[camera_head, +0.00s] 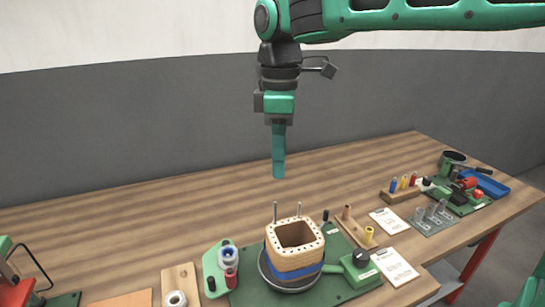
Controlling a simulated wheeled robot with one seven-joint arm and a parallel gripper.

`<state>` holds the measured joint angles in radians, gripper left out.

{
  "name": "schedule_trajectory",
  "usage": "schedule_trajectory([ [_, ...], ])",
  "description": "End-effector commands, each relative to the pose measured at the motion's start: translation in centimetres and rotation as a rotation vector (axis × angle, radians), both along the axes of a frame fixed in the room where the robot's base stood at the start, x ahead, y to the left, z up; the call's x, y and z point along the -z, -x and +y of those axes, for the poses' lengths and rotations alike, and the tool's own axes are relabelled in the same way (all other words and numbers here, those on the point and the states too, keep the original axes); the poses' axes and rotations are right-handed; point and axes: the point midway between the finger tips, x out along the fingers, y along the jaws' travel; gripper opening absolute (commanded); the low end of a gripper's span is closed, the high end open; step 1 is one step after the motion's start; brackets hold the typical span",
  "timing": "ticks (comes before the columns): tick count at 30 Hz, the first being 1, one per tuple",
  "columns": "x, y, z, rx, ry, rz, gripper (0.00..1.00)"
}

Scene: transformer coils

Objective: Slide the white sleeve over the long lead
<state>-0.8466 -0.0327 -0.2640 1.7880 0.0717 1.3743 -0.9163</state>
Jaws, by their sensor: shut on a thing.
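The coil (294,261) stands upright in a dark round dish on the green board (342,248). It has a pale square top with a square opening and a blue band. Two thin grey leads (275,212) (299,209) stand up from its back edge; I cannot tell surely which is longer. My gripper (279,176) points straight down, above and behind the coil, apart from both leads. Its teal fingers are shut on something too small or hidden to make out. I cannot make out the white sleeve.
A green holder with spools (213,283) and a wooden block with a white roll (170,281) are left of the coil. A black-knobbed green device (361,271), pegs (346,213) and white cards (390,221) are to the right. The wooden table behind is clear.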

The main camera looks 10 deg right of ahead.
Motion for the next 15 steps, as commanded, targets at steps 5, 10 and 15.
schedule_trajectory([
  [5,0.02,0.23,0.83,-0.014,0.0,0.0,0.0],
  [10,0.06,0.32,1.13,-0.019,0.0,0.0,0.0],
  [15,0.62,0.34,1.15,-0.019,0.001,0.001,0.0],
])
